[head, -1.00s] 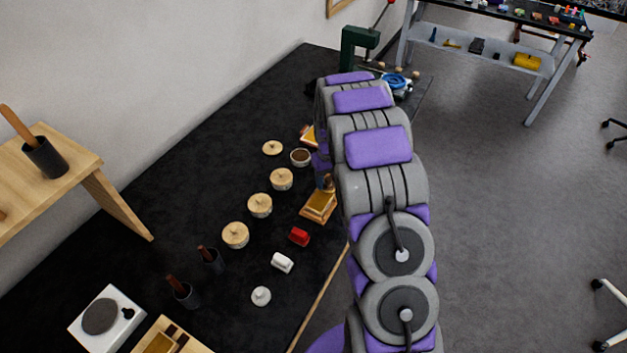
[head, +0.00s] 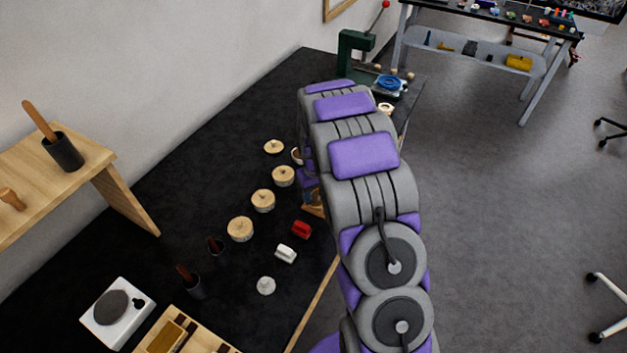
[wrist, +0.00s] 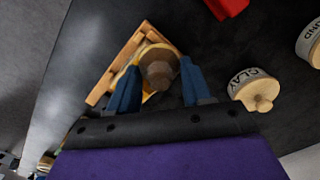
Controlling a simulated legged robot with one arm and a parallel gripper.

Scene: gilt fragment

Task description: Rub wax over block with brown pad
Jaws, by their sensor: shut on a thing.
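My gripper (wrist: 158,82) shows in the wrist view with two blue fingers on either side of a round brown pad (wrist: 159,66), and it is shut on the pad. The pad is over a yellow block (wrist: 152,44) in a wooden tray (wrist: 103,82), and covers much of the block. I cannot tell whether pad and block touch. In the head view the tray (head: 313,210) peeks out beside my arm, which hides most of it and the block. Wax on the block cannot be made out.
A lidded jar marked CLAY (wrist: 256,90) stands right of my gripper. In the head view, several lidded jars (head: 262,201) line the black table (head: 150,265), with a red item (head: 301,229) and a white one (head: 286,254) nearby. A green press (head: 353,55) stands at the far end.

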